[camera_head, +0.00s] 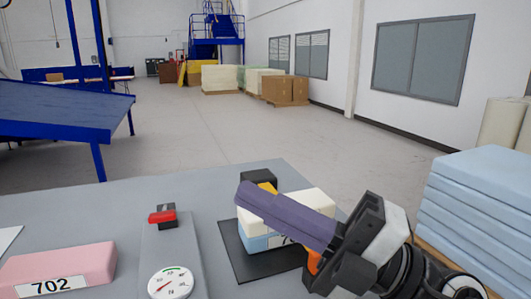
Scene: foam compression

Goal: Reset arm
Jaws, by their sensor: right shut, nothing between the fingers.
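My right gripper (245,192) comes in from the lower right. Its long purple fingers are shut together with nothing between them and cross in front of a cream and light-blue foam block (255,238). The block rests on a black plate (232,250) on the grey table (105,217); its label is mostly hidden by the fingers. I cannot tell whether the fingers touch the block. My left gripper is out of view.
A pink block labelled 702 (85,262) lies at the left front. A dial gauge (170,284) and red switch (162,215) stand mid-table. A black part (258,178) stands behind the block. Stacked light-blue foam sheets (480,205) are at right. The floor beyond is open.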

